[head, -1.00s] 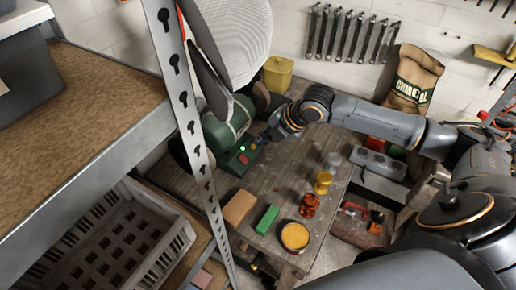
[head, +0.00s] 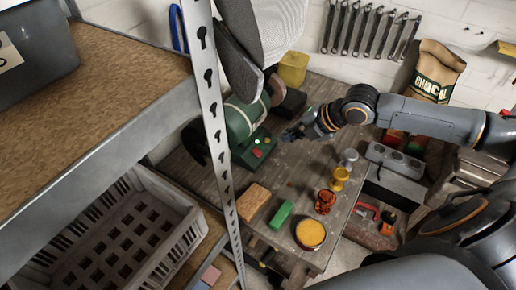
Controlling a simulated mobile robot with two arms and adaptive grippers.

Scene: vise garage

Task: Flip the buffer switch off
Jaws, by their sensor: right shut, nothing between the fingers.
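My left gripper is not in view.
On the workbench (head: 300,175) are a tan block (head: 253,202), a green block (head: 281,214), an orange-filled round tin (head: 310,233) and a yellow item (head: 340,178). A perforated metal post (head: 215,130) and shelf (head: 110,120) stand at the left.

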